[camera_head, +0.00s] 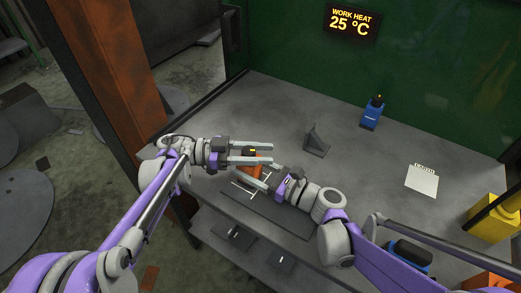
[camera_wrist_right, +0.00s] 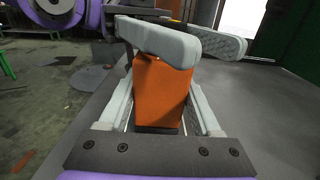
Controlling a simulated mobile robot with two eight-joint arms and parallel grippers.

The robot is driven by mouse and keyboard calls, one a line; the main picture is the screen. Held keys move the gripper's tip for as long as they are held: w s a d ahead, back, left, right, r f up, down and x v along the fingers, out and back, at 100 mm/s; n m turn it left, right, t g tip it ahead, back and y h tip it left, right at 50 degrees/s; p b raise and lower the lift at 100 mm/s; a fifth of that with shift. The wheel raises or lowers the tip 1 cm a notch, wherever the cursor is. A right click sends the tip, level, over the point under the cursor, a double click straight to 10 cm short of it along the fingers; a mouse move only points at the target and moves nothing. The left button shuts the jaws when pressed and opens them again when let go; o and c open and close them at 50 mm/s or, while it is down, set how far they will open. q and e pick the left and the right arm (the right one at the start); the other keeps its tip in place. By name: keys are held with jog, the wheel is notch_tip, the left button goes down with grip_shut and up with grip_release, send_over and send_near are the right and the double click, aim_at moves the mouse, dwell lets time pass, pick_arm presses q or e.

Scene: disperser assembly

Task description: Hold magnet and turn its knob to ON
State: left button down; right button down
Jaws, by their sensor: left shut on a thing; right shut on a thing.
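The magnet is an orange block, standing near the table's front edge in the head view (camera_head: 247,170) and filling the middle of the right wrist view (camera_wrist_right: 162,95). My right gripper (camera_head: 256,178) is shut on the orange body, with a finger on each side of it in the right wrist view (camera_wrist_right: 160,115). My left gripper (camera_head: 258,151) comes in from the left, its fingers lying across the magnet's top. A small black-and-yellow part (camera_head: 252,151) shows between them. The knob is mostly hidden by the left fingers, so its setting cannot be read.
A dark plate (camera_head: 280,217) with white marks lies under the grippers. Behind stand a grey angled bracket (camera_head: 316,140) and a blue bottle-like object (camera_head: 372,113). A white sheet (camera_head: 422,181) and a yellow object (camera_head: 497,219) are at right. The table between them is clear.

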pick_arm(q)
jog(key=shift+s+m+g+y, duration=0.25)
jog(key=shift+m+g, duration=0.5)
jog(key=shift+g, duration=0.4)
jog(key=shift+s+m+g+y, duration=0.15)
jog(key=shift+m+g+y, duration=0.1)
jog(key=shift+m+g, duration=0.7)
jog(key=shift+g, duration=0.5)
jog(key=shift+c, duration=2.2)
grip_release()
notch_tip(320, 180, up, 10)
jog(key=shift+a, duration=0.1)
